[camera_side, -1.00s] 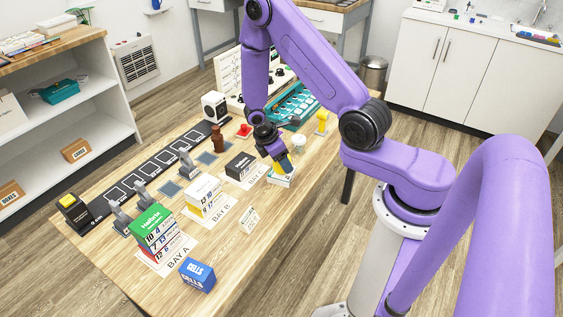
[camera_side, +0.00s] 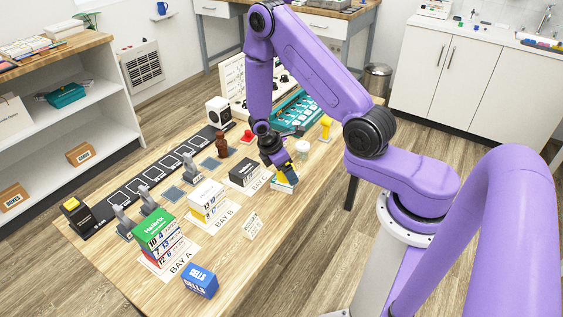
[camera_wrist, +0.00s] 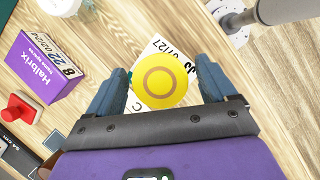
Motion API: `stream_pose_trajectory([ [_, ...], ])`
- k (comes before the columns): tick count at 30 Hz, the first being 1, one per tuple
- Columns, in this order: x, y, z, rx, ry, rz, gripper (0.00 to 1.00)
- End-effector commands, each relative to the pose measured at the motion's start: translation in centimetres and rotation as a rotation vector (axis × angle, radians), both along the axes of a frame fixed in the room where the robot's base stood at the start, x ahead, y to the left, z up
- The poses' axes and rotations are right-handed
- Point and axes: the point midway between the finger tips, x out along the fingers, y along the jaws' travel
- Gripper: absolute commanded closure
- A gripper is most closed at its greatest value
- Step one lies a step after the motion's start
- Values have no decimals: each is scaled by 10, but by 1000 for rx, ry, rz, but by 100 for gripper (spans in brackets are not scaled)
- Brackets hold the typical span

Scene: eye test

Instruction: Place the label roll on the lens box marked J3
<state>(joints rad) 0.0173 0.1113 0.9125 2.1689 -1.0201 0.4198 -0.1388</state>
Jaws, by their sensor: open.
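The label roll, a yellow disc with an orange ring (camera_wrist: 160,81), lies flat on a white-topped box (camera_wrist: 160,47) in the wrist view. The box has printed characters, partly covered by the roll; I cannot surely read J3. In the side view this white box with a green edge (camera_side: 284,186) stands on the table, with yellow (camera_side: 291,172) showing above it at my gripper (camera_side: 284,175). In the wrist view my gripper (camera_wrist: 158,80) is open, with one blue finger on each side of the roll and a visible gap at both.
A purple Halbrix box (camera_wrist: 38,67) and a red knob (camera_wrist: 22,107) are left of the roll in the wrist view. A black box (camera_side: 243,172), a white and yellow stack (camera_side: 206,201), a green-topped stack (camera_side: 160,236) and a blue cells box (camera_side: 199,281) stand along the wooden table.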

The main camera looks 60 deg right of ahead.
Motion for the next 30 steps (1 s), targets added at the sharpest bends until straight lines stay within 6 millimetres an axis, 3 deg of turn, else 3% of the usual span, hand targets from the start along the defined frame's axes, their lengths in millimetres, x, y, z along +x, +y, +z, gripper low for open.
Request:
stream_pose_trajectory([
  [5, 4, 4, 15, -3, -5, 0, 15],
  [21, 22, 34, 96, -1, -6, 2, 15],
  [30, 25, 43, 116, 1, -9, 3, 15],
])
